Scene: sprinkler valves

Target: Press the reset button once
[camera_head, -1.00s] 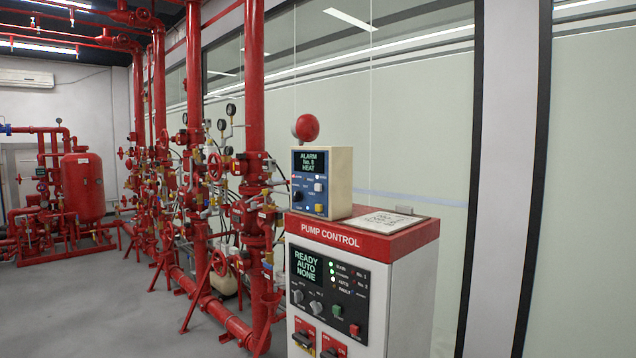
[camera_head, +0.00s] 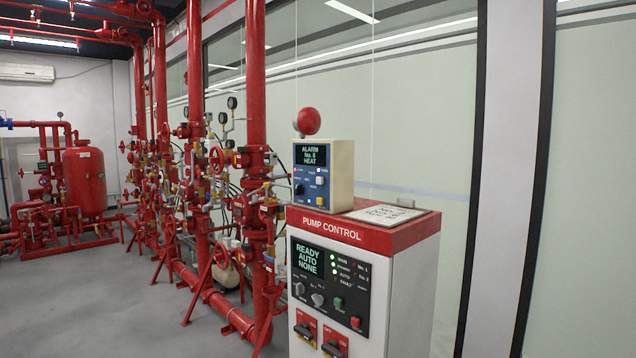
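A small alarm panel (camera_head: 324,175) with a blue face and a beige case stands on top of the red-topped pump control cabinet (camera_head: 398,280). Its screen (camera_head: 310,155) reads "ALARM No. 5 HEAT". Its face carries a dark knob, a white button (camera_head: 320,181) and a yellow button (camera_head: 320,201); their labels are too small to read. The cabinet's black panel (camera_head: 328,285) reads "READY AUTO NONE" and has two grey knobs, a green button (camera_head: 338,303) and a red button (camera_head: 355,322). I cannot tell which button is the reset. Neither of my grippers is in view.
A red alarm bell or lamp (camera_head: 309,121) sits behind the alarm panel. A paper sheet (camera_head: 386,213) lies on the cabinet top. Red pipes and valves (camera_head: 255,220) stand close left of the cabinet. Grey floor (camera_head: 120,310) is open at the left.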

